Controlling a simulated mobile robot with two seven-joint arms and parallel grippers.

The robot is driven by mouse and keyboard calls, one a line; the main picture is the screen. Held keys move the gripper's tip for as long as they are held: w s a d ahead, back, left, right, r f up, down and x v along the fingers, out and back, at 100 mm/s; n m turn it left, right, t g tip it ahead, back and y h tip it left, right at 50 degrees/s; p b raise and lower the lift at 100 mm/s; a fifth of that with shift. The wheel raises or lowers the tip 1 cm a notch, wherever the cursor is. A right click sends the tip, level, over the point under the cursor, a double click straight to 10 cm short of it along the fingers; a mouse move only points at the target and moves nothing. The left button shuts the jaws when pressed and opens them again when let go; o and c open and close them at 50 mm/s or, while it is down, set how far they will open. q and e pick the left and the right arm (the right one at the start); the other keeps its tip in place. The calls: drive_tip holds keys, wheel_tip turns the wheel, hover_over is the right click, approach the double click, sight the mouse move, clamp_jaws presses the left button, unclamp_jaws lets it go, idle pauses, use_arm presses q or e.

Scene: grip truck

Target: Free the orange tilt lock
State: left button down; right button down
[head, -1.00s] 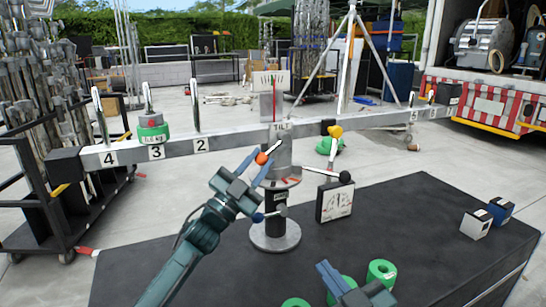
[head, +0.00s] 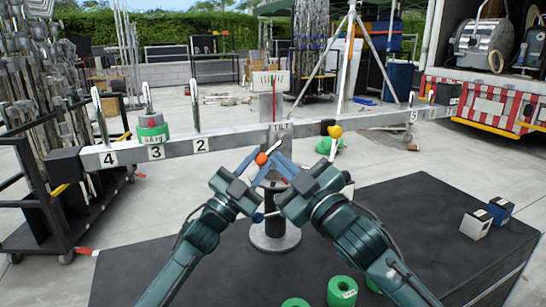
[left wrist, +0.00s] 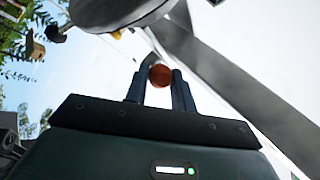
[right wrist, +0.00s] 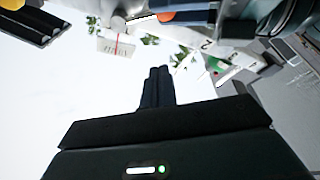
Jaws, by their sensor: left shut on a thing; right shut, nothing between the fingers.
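The orange knob of the tilt lock (head: 261,159) sits on the stand under the TILT label (head: 281,127), with a pale lever beside it. My left gripper (head: 257,165) is shut on this knob; in the left wrist view the orange ball (left wrist: 160,75) is between the fingertips. My right gripper (head: 284,166) is shut and empty, its fingertips close to the right of the knob in the head view. I cannot tell if they touch the stand. The right wrist view shows its fingers (right wrist: 158,90) together. The grey beam (head: 225,142) slopes slightly up to the right.
A green 0.6 kg weight (head: 153,130) is at the hook over label 3. Green weights (head: 342,290) lie on the black platform (head: 410,225) in front. Two small blocks (head: 475,224) stand at its right. A yellow knob (head: 335,131) is right of the stand. My right arm hides part of the stand.

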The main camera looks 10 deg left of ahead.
sight(272, 148)
use_arm(q)
drive_tip(key=shift+r, duration=0.1)
use_arm(e)
drive_tip(key=w+a+f, duration=0.1)
drive_tip(key=w+a, duration=0.2)
drive_tip(key=w, duration=0.3)
drive_tip(key=shift+w+f, duration=0.15)
drive_tip(key=shift+w, duration=0.05)
drive_tip(key=shift+a, duration=0.1)
